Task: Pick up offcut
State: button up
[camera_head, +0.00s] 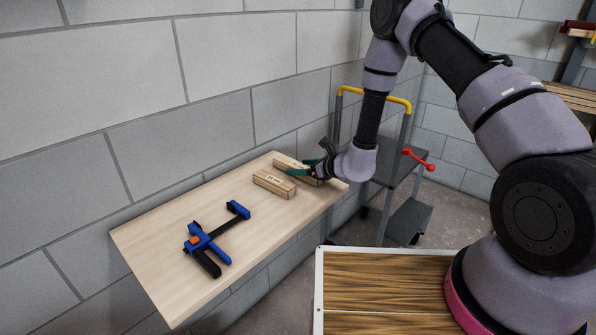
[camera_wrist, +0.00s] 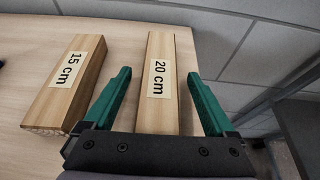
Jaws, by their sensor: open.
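Two wooden offcuts lie on a light wooden tabletop. The one labelled "20 cm" (camera_wrist: 158,110) lies between my gripper's two green fingers in the wrist view, with a gap on each side. In the head view this offcut (camera_head: 284,163) is at the far end of the table, partly hidden by my gripper (camera_head: 307,171). The offcut labelled "15 cm" (camera_wrist: 68,85) lies to the left of my fingers; it also shows in the head view (camera_head: 274,184). My gripper (camera_wrist: 160,100) is open and holds nothing. The near end of the 20 cm offcut is hidden by the gripper body.
A blue and black clamp (camera_head: 208,243) lies on the nearer part of the table (camera_head: 150,245). A grey block wall (camera_head: 180,100) runs along the table's back.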

grip_shut()
